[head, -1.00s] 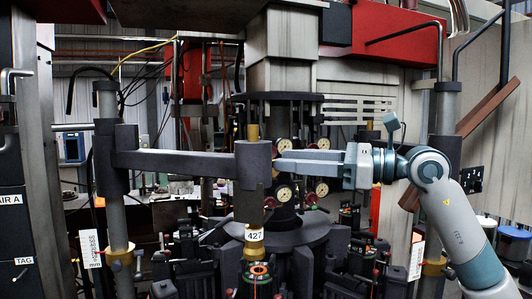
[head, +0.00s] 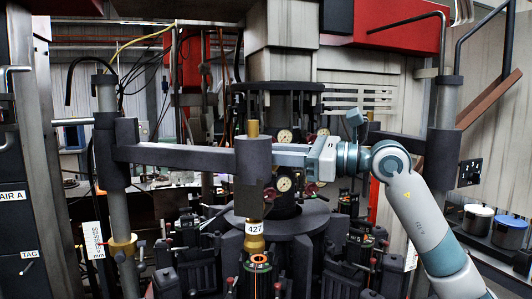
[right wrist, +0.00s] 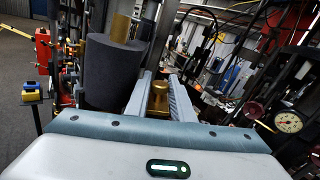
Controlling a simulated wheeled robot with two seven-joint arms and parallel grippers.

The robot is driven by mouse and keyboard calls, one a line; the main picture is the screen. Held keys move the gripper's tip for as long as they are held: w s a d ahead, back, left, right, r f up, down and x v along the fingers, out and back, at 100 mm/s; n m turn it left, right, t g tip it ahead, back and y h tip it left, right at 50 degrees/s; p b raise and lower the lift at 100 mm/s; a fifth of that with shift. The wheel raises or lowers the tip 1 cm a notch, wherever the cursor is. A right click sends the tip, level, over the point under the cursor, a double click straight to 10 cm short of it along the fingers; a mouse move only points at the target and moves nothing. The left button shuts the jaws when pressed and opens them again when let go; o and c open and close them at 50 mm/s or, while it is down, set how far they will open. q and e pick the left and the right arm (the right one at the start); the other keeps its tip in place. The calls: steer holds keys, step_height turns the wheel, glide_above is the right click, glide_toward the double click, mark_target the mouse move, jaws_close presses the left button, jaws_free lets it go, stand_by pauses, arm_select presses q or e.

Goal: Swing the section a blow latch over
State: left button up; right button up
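A dark latch arm (head: 190,156) runs from a collar on the left post to a dark upright cylinder (head: 253,165). A brass stub tops the cylinder and a brass part with a "427" tag (head: 254,228) is below it. My right gripper (head: 280,155) comes from the right, fingers level at the cylinder's right side. In the right wrist view its fingers (right wrist: 160,85) are apart, with a brass piece (right wrist: 158,99) seen between them. The cylinder (right wrist: 110,72) stands left of the left finger; whether they touch I cannot tell. My left gripper is out of view.
Dark mould blocks (head: 185,268) crowd below the arm. Several gauges (head: 284,184) sit behind the cylinder. A right post (head: 442,160) stands behind my right arm. Two lidded containers (head: 478,219) are at far right. A grey cabinet labelled "AIR A" (head: 12,195) is at left.

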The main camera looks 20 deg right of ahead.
jaws_close()
